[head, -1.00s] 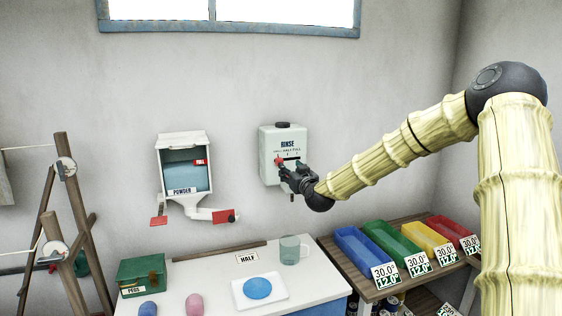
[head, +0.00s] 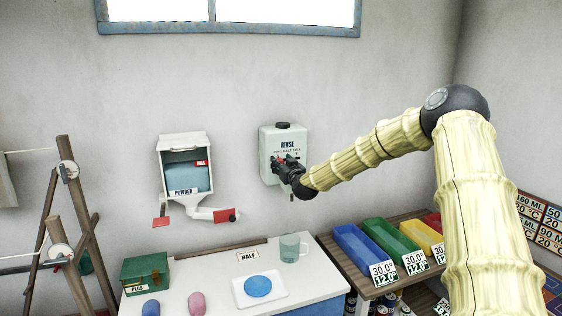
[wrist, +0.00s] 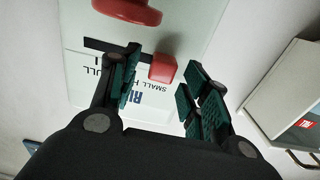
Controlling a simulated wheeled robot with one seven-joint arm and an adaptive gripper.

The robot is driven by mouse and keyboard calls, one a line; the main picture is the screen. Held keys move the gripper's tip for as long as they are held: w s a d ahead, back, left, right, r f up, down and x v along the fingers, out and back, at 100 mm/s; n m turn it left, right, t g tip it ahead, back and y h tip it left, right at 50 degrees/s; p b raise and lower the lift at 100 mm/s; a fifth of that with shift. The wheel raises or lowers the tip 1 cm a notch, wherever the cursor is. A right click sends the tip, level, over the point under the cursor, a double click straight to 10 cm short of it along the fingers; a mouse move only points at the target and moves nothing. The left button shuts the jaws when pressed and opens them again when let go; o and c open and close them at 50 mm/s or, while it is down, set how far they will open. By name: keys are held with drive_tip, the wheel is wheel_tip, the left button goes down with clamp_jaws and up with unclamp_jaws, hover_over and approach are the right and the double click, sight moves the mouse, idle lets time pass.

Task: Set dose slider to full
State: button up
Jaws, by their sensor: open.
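The pale RINSE dispenser (head: 268,142) hangs on the back wall, marked SMALL, HALF and FULL. In the wrist view it appears upside down (wrist: 200,30). Its dose slider has a small red square knob (wrist: 163,67) at the SMALL end of a dark slot (wrist: 100,47). The slot runs left from the knob toward the FULL mark in the wrist view. My gripper (wrist: 164,74) is open, with one finger on each side of the knob; I cannot tell whether either touches it. In the head view my gripper (head: 283,164) is at the dispenser's front and hides much of the slider.
A larger red rounded part (wrist: 127,8) juts from the dispenser beyond the slot. The powder dispenser (head: 184,165), with red paddles below, hangs to the left. A white counter (head: 212,287) below holds a clear mug (head: 290,248). Colored bins (head: 357,240) stand at right.

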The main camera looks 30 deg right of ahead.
drive_tip(key=shift+w+d, duration=0.1)
drive_tip(key=shift+w, duration=0.4)
